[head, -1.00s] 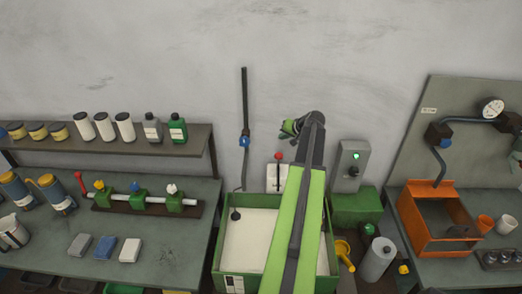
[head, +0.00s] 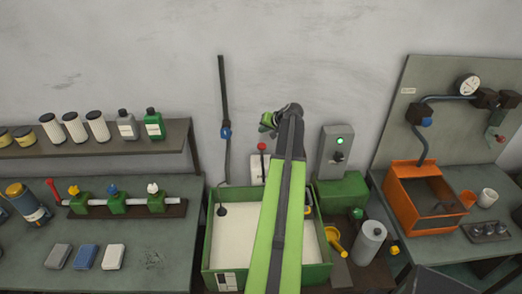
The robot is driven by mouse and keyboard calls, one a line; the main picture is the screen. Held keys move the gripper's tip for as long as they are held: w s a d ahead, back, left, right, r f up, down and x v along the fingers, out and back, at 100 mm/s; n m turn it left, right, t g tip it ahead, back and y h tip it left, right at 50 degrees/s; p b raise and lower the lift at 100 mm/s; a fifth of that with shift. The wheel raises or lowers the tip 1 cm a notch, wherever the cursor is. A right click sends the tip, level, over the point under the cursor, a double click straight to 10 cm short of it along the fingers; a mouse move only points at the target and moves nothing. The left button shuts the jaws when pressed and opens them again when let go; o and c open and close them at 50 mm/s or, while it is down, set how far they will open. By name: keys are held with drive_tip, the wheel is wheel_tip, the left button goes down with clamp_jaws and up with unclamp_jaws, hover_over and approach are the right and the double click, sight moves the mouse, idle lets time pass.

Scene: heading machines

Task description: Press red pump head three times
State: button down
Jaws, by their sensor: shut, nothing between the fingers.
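The red pump head (head: 262,146) is a small red knob on a dark stem. It stands upright above a white container (head: 257,170), which is partly hidden behind the green tub and my arm. My gripper (head: 267,121) is shut and empty. In the picture it is just above and slightly right of the red head, with a visible gap. The distance in depth between them is hard to tell.
A green-walled tub (head: 214,270) of pale fluid lies under my arm. A grey switch box (head: 335,152) with a green light stands right of the pump. A black pipe with a blue valve (head: 225,132) rises at left. Benches flank both sides.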

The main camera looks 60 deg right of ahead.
sight(261, 144)
wheel_tip(261, 144, down, 5)
drive_tip(key=b, duration=0.4)
drive_tip(key=shift+f, duration=0.15)
idle(1.6)
drive_tip(key=shift+f+b, duration=0.3)
drive_tip(key=shift+b, duration=0.05)
drive_tip(key=shift+f+b, duration=1.15)
drive_tip(key=shift+b, duration=0.05)
idle(1.0)
idle(0.3)
drive_tip(key=shift+r+p, duration=1.6)
drive_tip(key=shift+p, duration=0.05)
wheel_tip(261, 144, up, 5)
drive_tip(key=p, duration=0.5)
drive_tip(key=shift+r, duration=0.1)
